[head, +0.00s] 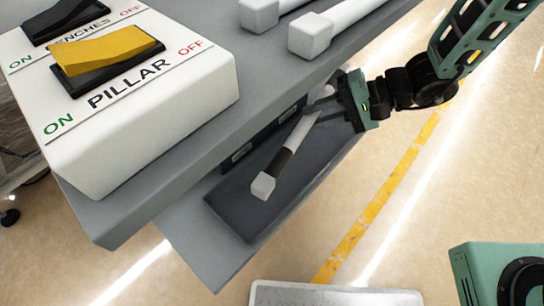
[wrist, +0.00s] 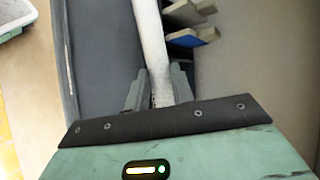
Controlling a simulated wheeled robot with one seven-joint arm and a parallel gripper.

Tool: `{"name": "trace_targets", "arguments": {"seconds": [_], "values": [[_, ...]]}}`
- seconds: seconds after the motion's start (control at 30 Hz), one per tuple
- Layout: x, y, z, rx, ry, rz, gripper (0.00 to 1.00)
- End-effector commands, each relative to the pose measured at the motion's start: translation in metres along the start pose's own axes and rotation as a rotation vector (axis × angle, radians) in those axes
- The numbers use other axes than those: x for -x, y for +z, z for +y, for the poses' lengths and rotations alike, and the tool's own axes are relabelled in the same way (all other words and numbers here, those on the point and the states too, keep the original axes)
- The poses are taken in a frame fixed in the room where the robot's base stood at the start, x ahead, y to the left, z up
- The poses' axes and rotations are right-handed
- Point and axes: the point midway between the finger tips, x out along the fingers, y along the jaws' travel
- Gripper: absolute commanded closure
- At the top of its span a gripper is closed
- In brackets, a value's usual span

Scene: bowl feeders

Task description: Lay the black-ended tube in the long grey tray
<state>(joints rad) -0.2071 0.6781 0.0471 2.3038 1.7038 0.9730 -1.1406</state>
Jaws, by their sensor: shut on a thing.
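The black-ended tube (head: 300,132) is white, with a black band near its lower end and a pale block at the tip. My gripper (head: 328,98) is shut on its upper part, and the tube slants down toward the lower left. The tube also shows between the fingers in the wrist view (wrist: 150,40); its black end is out of sight there. The long dark grey tray (head: 238,222) sits on a lower shelf beneath the tube, and its side also shows in the wrist view (wrist: 68,60). I cannot tell whether the tube touches the tray.
A white switch box (head: 190,105) with a yellow rocker (head: 105,50) stands on the grey upper bench (head: 275,85), close beside the tray. Two white pieces with block ends (head: 310,35) lie on that bench. A pale-topped surface (head: 335,294) is at the bottom.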

Motion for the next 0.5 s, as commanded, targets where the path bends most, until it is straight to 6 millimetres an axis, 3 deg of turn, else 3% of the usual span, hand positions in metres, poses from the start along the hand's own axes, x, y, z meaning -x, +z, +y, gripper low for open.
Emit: {"name": "trace_targets", "arguments": {"seconds": [0.27,0.5], "values": [[-0.009,-0.003,0.014,-0.002,0.000,-0.002,1.00],[-0.024,-0.009,0.037,-0.001,0.000,-0.003,1.00]]}}
